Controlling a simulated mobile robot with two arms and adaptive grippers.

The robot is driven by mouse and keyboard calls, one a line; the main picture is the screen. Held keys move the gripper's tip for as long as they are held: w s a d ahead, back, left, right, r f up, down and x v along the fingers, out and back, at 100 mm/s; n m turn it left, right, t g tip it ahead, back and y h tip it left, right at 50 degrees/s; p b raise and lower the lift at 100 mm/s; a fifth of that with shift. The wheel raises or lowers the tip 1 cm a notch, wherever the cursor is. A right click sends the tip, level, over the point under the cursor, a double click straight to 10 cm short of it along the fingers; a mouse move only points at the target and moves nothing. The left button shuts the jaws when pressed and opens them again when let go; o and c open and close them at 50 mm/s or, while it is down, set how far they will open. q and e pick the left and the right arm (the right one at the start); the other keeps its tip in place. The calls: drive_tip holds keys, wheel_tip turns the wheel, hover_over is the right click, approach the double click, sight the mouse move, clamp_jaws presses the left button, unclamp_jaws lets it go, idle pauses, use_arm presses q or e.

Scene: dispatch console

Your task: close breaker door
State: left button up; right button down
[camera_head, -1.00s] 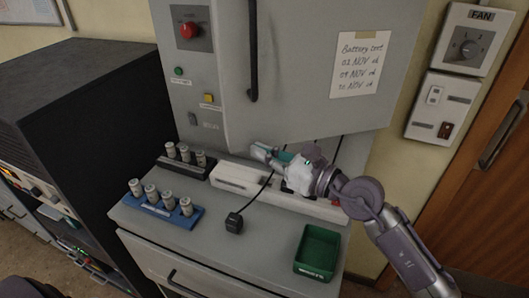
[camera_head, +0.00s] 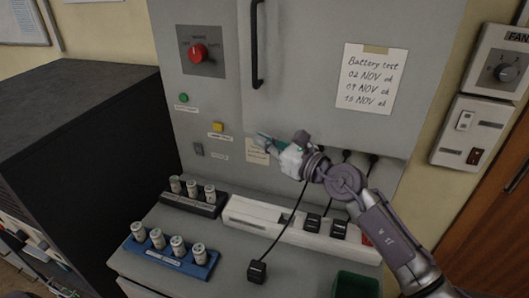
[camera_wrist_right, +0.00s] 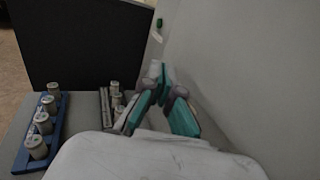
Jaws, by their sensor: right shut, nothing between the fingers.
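The breaker door (camera_head: 315,75) is the large grey panel with a black vertical handle (camera_head: 256,45) and a handwritten note taped on it. In the head view it lies flush, or nearly so, with the grey cabinet face; a small gap cannot be ruled out. My right gripper (camera_head: 264,142) is shut and empty at the door's lower left corner, in front of the cabinet. I cannot tell whether it touches the door. The right wrist view shows its teal fingers (camera_wrist_right: 165,95) together beside a grey surface. My left gripper is not in view.
Below stand a white power strip (camera_head: 290,222) with black plugs, a black battery rack (camera_head: 188,205), a blue battery rack (camera_head: 170,262) and a green bin (camera_head: 357,285). A red knob (camera_head: 197,53) is left of the door. A black cabinet (camera_head: 75,125) stands at left.

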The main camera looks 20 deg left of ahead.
drive_tip(key=w+t, duration=0.1)
drive_tip(key=w+m, duration=0.1)
drive_tip(key=shift+w+a+r+t+h, duration=0.15)
drive_tip(key=shift+w+a+t+h, duration=0.15)
drive_tip(key=shift+a+t, duration=0.1)
idle(0.3)
